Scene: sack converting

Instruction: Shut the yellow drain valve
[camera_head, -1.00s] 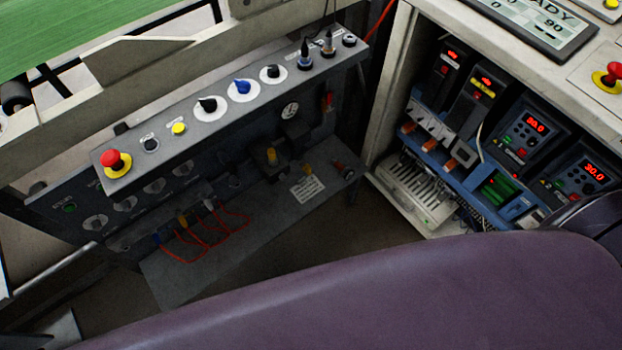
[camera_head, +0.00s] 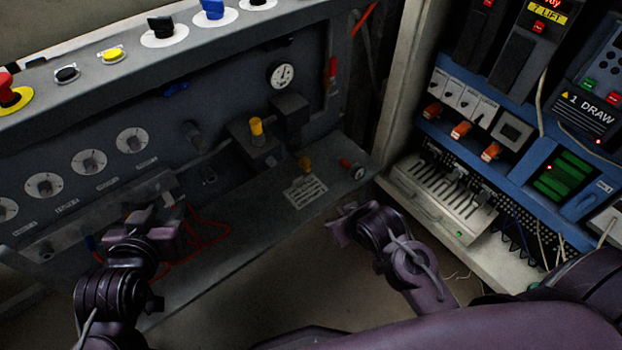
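A yellow cap (camera_head: 256,127) stands upright on a grey block. I cannot tell from the markings which is the drain valve. My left gripper (camera_head: 158,221) is at the lower left, by the red cables. Its fingers look apart with nothing between them. My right gripper (camera_head: 344,222) is below and right of the label, apart from both yellow fittings. Its fingertips are too small and dark to judge.
Looped red cables (camera_head: 207,236) hang by my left gripper. An electrical cabinet with orange switches (camera_head: 461,130) stands at the right. Open floor shows below the ledge.

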